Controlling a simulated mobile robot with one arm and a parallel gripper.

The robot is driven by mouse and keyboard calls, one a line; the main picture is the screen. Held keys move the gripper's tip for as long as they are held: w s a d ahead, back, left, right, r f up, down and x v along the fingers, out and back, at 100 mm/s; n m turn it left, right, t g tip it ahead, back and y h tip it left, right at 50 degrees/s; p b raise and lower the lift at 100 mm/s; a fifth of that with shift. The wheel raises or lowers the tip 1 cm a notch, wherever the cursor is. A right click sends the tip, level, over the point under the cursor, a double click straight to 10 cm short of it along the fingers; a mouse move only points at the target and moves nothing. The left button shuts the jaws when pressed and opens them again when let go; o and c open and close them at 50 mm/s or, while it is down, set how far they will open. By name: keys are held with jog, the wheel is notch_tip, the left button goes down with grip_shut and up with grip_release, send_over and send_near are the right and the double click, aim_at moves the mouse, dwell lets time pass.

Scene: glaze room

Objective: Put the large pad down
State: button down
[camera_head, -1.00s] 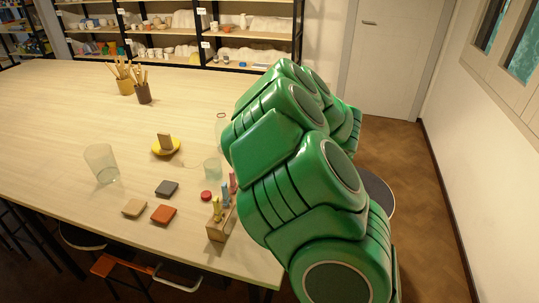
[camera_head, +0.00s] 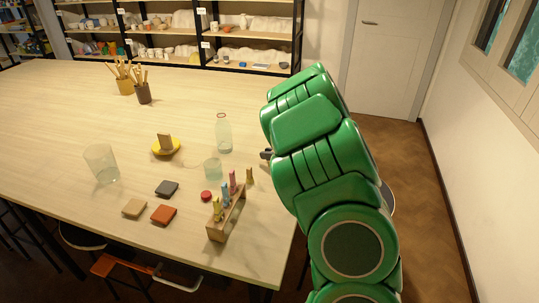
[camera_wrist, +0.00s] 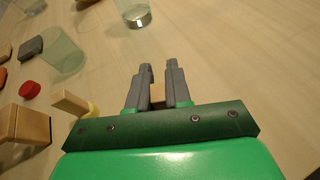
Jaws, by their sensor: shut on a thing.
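My gripper (camera_wrist: 160,80) is shut on a small tan thing (camera_wrist: 157,94), seen between the fingers in the wrist view. Its full shape is hidden, so I cannot tell whether it is the large pad. In the head view my green arm stands at the table's right edge, with the dark fingers (camera_head: 266,154) just over that side. On the table lie a beige pad (camera_head: 134,208), an orange pad (camera_head: 164,215) and a dark grey pad (camera_head: 167,188). They look similar in size.
A clear bottle (camera_head: 224,137), a short glass (camera_head: 212,170), a red disc (camera_head: 206,196), a wooden peg (camera_head: 249,176) and a rack of coloured pegs (camera_head: 218,230) stand near my gripper. A yellow dish (camera_head: 166,151) and tall glass (camera_head: 102,164) are farther left.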

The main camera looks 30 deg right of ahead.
jog(key=shift+f, duration=0.25)
jog(key=c, duration=1.1)
grip_release()
jog(key=shift+o, duration=0.2)
jog(key=shift+r, duration=0.1)
jog(key=shift+s+d+r, duration=0.1)
jog(key=shift+s, duration=0.05)
jog(key=v, duration=1.1)
jog(key=shift+s+r, duration=0.2)
jog(key=shift+s, duration=0.1)
jog(key=shift+w, duration=0.1)
